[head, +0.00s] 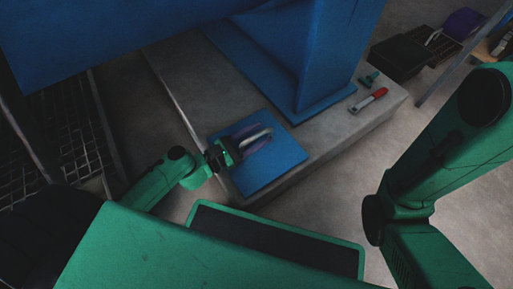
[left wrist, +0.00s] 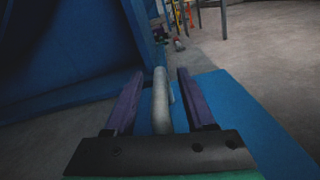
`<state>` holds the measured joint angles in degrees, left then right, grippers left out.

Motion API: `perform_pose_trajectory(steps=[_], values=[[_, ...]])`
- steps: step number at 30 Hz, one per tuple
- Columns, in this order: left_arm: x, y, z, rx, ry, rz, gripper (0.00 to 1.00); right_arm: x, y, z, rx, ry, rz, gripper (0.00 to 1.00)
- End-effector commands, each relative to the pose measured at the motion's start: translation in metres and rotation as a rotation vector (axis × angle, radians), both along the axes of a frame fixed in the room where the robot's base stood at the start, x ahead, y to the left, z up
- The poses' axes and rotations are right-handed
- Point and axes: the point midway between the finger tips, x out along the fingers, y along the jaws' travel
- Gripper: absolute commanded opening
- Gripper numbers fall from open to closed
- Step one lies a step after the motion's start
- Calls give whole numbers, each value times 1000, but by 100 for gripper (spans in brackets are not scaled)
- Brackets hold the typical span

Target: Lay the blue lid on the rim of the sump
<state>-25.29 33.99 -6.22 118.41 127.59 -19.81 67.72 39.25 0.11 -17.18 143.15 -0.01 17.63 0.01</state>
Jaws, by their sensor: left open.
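The blue lid (head: 268,172) is a flat square plate lying on the concrete plinth, below the foot of a blue upright. A pale grey bar handle (head: 257,137) stands up from it. My left gripper (head: 250,141) is over the lid, at the handle. In the left wrist view the handle (left wrist: 161,103) stands between the two purple fingers (left wrist: 160,100), with gaps on both sides, and the lid (left wrist: 235,115) spreads out beneath. The left gripper is open. My right arm is at the right, but its gripper is out of view. I cannot make out a sump rim.
The concrete plinth (head: 190,78) carries the blue upright (head: 305,60). A red-handled tool (head: 371,99) and a small green item (head: 369,78) lie near its right end. A black crate (head: 399,57) is on the floor beyond. Wire grating (head: 60,130) is at the left.

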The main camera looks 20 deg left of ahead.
Motion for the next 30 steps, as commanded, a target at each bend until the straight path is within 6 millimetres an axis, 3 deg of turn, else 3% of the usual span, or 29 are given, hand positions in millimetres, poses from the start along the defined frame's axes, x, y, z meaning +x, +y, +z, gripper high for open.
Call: perform_pose_trajectory(steps=[2, 6, 30], values=[[0, 0, 0, 0, 0, 0, 51, 0, 0, 1, 0, 0, 0, 0], [0, 0, 0, 0, 0, 0, 0, 0, 0, 1, 0, 0, 0, 0], [0, 1, 0, 2, -1, 0, 0, 0, 0, 0, 0, -1, 0, 0]])
